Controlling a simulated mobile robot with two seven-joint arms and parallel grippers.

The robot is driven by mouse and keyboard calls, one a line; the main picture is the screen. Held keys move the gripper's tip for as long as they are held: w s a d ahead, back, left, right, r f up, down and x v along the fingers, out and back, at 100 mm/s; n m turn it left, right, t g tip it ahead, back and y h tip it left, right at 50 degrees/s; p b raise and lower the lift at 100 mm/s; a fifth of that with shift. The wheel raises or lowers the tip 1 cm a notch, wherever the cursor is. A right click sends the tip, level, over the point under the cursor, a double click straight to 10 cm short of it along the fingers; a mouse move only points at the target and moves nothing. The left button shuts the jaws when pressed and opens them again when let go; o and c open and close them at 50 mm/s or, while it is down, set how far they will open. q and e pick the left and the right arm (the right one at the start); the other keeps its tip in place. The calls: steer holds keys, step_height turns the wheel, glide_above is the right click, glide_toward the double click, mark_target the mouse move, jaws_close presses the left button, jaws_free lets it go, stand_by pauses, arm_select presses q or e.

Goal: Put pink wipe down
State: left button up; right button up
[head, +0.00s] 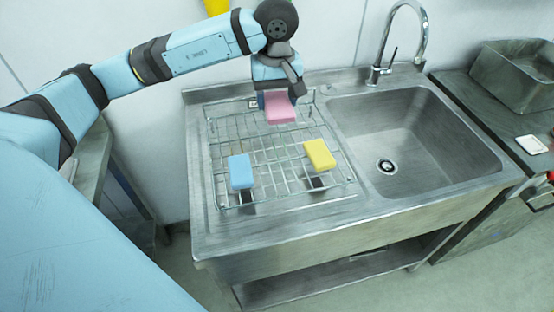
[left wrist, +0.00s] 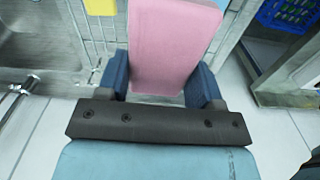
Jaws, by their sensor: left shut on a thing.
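My left gripper (head: 278,97) is shut on the pink wipe (head: 281,109), a block-like pad, over the back part of the wire rack (head: 225,130). I cannot tell whether the wipe touches the rack. In the left wrist view the pink wipe (left wrist: 172,45) sits between the two dark blue fingers of my left gripper (left wrist: 160,85). A blue wipe (head: 241,171) lies at the front left of the rack and a yellow wipe (head: 319,154) at its front right. My right gripper is not in view.
The rack stands on the steel drainboard, left of an empty sink basin (head: 410,140) with a tall faucet (head: 388,45) behind it. A metal tray (head: 515,75) and a small white item (head: 531,145) are on the right counter. The rack's middle is clear.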

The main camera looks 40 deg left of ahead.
arm_select(q)
steer(key=p, duration=0.2)
glide_above(277, 162)
step_height(277, 162, down, 15)
steer(key=shift+r, duration=0.15)
step_height(277, 162, down, 3)
steer(key=shift+a+f, duration=0.1)
steer(key=shift+f, duration=0.1)
steer(key=shift+f+b, duration=0.1)
steer(key=shift+b, duration=0.25)
steer(key=o, duration=1.4)
